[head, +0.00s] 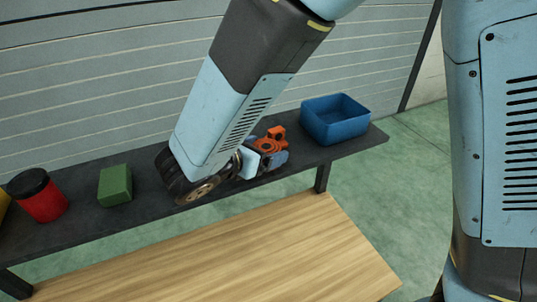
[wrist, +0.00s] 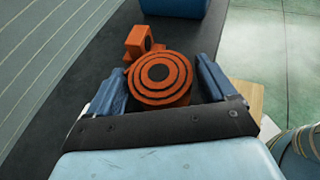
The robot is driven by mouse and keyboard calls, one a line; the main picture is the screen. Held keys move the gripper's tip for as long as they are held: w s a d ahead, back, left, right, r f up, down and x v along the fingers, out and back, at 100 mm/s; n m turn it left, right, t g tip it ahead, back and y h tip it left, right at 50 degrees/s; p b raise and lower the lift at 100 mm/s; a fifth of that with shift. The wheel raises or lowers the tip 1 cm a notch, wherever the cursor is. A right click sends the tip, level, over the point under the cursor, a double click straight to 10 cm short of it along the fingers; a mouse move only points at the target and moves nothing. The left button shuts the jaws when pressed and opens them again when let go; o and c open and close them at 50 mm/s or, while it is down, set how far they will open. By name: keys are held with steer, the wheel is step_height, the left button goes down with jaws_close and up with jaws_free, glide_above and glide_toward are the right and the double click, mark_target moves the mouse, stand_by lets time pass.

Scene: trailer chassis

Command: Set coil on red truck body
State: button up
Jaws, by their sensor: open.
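An orange-red part with concentric dark rings on its round face (wrist: 160,78), which I take for the coil, lies between the fingers of my gripper (wrist: 162,68) in the wrist view. A small square orange piece with a dark hole stands at its far left. The blue fingers are apart, one on each side of the round part; I cannot tell whether either touches it. In the head view, the orange part (head: 277,133) shows on the dark bench beside my gripper (head: 265,158), partly hidden by it. I cannot make out a red truck body in either view.
On the dark bench (head: 85,215), a blue bin (head: 335,125) stands right of the gripper. A green block (head: 115,186) and a black-lidded red can (head: 42,200) stand left. The wooden tabletop (head: 230,255) in front is clear.

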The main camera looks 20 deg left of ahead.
mark_target(271, 148)
steer(key=shift+x, duration=1.6)
steer(key=shift+c, duration=0.5)
steer(key=c, duration=0.9)
